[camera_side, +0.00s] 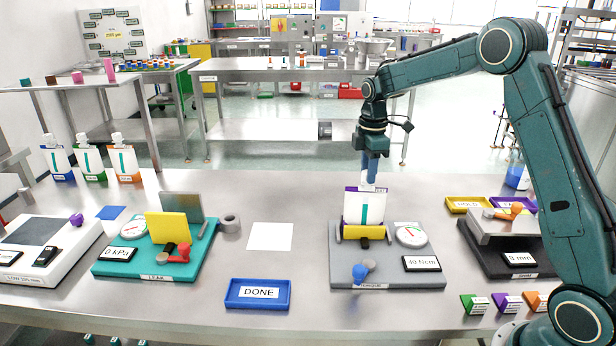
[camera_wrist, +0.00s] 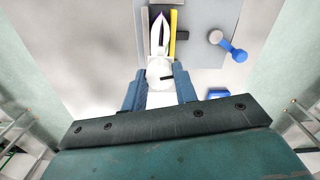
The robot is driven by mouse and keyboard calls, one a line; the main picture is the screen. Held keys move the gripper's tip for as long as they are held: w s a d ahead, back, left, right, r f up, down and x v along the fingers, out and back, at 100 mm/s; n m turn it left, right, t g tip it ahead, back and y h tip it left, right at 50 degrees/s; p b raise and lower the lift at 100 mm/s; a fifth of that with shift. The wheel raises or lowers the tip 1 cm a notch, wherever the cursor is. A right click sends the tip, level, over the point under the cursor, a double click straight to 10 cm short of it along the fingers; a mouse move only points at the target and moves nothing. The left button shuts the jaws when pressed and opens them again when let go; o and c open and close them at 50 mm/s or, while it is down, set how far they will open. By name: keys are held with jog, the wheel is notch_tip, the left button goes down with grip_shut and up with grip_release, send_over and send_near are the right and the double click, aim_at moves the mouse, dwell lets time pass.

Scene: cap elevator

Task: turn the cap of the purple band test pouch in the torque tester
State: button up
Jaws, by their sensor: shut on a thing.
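The purple band test pouch (camera_side: 364,208) stands upright in the torque tester (camera_side: 388,270), a grey plate with a yellow clamp block (camera_side: 363,232) at the pouch's foot. My gripper (camera_side: 369,180) is above the pouch, pointing down, with its blue fingers at the white cap. In the wrist view my gripper (camera_wrist: 160,92) has its two fingers on either side of the white cap (camera_wrist: 160,74), shut on it. The pouch (camera_wrist: 160,38) shows edge-on beyond the cap. The tester's dial (camera_side: 411,235) and its "40 Ncm" display (camera_side: 422,264) are to the right of the pouch.
A blue-knobbed lever (camera_side: 360,272) sits at the tester's front. The teal leak tester (camera_side: 155,262) and blue DONE tray (camera_side: 258,294) are to the left. Three other pouches (camera_side: 90,158) stand at the back left. A dark station (camera_side: 505,250) is close on the right. A white sheet (camera_side: 270,236) lies between testers.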

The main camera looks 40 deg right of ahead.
jog(key=shift+m, duration=0.7)
jog(key=o, duration=1)
jog(key=shift+r, duration=0.15)
notch_tip(320, 180, up, 14)
jog(key=shift+f, duration=0.2)
